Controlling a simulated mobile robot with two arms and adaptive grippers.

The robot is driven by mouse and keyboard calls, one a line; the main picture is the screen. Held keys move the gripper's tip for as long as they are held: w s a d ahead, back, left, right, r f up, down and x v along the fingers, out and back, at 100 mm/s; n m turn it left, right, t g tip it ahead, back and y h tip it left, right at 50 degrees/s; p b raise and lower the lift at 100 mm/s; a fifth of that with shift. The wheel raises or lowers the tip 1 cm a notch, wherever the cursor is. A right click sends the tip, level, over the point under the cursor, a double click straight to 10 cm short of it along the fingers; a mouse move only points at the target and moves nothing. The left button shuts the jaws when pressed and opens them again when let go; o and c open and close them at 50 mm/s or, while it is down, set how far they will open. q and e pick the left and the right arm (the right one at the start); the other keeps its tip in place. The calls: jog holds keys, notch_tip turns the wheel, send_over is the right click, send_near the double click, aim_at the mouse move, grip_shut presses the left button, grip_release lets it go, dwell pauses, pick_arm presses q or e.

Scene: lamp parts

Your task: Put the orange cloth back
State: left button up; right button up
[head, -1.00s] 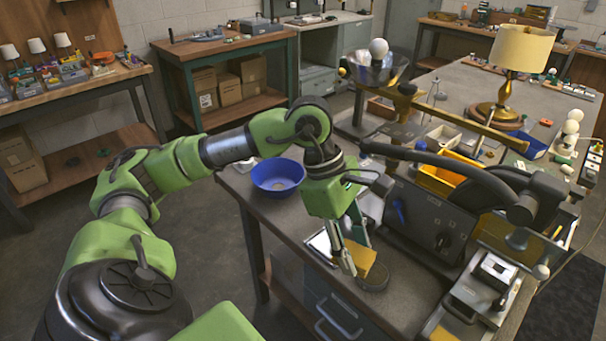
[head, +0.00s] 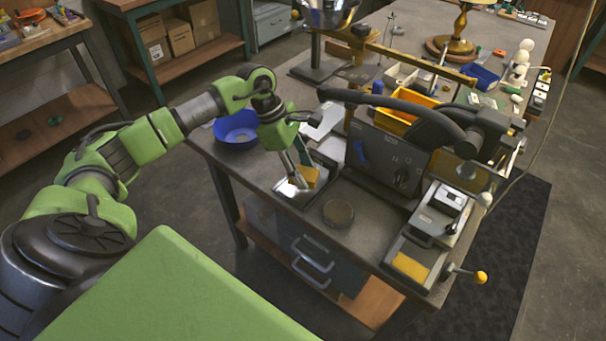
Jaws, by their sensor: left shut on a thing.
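The orange cloth (head: 309,175) is at the fingertips of my left gripper (head: 296,180), which is shut on it. The gripper points down over a small shiny metal tray (head: 290,193) on the grey workbench. The fingers hide part of the cloth. I cannot tell whether the cloth touches the tray or hangs just above it. My right gripper is not in view.
A dark round disc (head: 338,213) lies right of the tray. A blue bowl (head: 237,130) stands to the left. A grey machine (head: 385,160) with a thick black arm stands to the right. A yellow pad (head: 410,266) lies near the right corner.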

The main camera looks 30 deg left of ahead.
pick_arm(q)
jog(key=shift+w+a+f, duration=0.15)
jog(key=shift+w+f, duration=0.05)
jog(key=shift+f, duration=0.15)
jog(key=shift+f+p, duration=0.4)
notch_tip(320, 180, down, 2)
jog(key=shift+f+p, duration=0.1)
jog(key=shift+p, duration=0.45)
jog(key=shift+w+f+b, duration=0.1)
jog(key=shift+f+b, duration=0.2)
jog(key=shift+f, duration=0.05)
jog(key=o, duration=1)
jog(key=shift+a, duration=0.1)
jog(key=shift+r, duration=0.15)
